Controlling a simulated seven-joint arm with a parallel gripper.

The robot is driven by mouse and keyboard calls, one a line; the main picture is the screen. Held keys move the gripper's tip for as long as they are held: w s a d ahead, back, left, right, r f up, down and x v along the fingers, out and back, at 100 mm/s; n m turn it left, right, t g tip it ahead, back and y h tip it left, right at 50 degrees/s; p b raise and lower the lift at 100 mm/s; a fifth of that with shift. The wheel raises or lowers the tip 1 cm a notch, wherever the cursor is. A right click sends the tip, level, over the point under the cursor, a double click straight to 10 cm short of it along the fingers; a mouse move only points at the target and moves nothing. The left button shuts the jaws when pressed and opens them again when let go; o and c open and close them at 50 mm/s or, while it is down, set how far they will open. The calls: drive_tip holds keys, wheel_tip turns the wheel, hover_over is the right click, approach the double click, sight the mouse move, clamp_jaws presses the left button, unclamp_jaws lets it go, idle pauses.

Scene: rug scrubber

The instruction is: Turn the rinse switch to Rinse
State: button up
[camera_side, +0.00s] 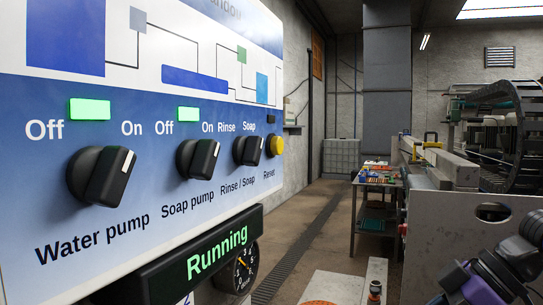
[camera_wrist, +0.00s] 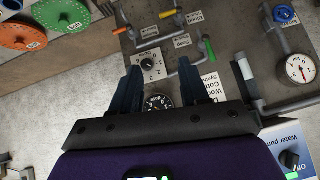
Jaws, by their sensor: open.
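The rinse switch (camera_side: 248,150) is a black knob on the blue and white panel (camera_side: 150,90) in the side view, between the Rinse and Soap labels. Its white mark points up and right, toward Soap. The water pump switch (camera_side: 101,175) and soap pump switch (camera_side: 198,158) are to its left, both with marks toward On. My gripper (camera_wrist: 162,78) is open and empty in the wrist view, its two dark fingers pointing at a grey board. In the side view, only a purple and black part of my arm shows at lower right, well away from the panel. The rinse switch is not in the wrist view.
A yellow reset button (camera_side: 275,146) sits just right of the rinse switch. A green Running display (camera_side: 217,251) is below. The wrist view shows a selector knob (camera_wrist: 149,62), a pressure gauge (camera_wrist: 300,69), a blue valve (camera_wrist: 284,14) and pipes. Open floor lies beyond the panel.

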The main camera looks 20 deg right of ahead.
drive_tip(key=w+a+r+m+t+y, duration=0.2)
drive_tip(key=r, duration=0.5)
drive_tip(key=w+a+r+m+t+y, duration=0.1)
drive_tip(key=a+r+t+y, duration=0.1)
drive_tip(key=r, duration=0.5)
drive_tip(key=m+t+y, duration=0.2)
drive_tip(key=t, duration=0.2)
approach(261, 146)
drive_tip(key=x, duration=0.8)
drive_tip(key=shift+w+a, duration=0.15)
clamp_jaws()
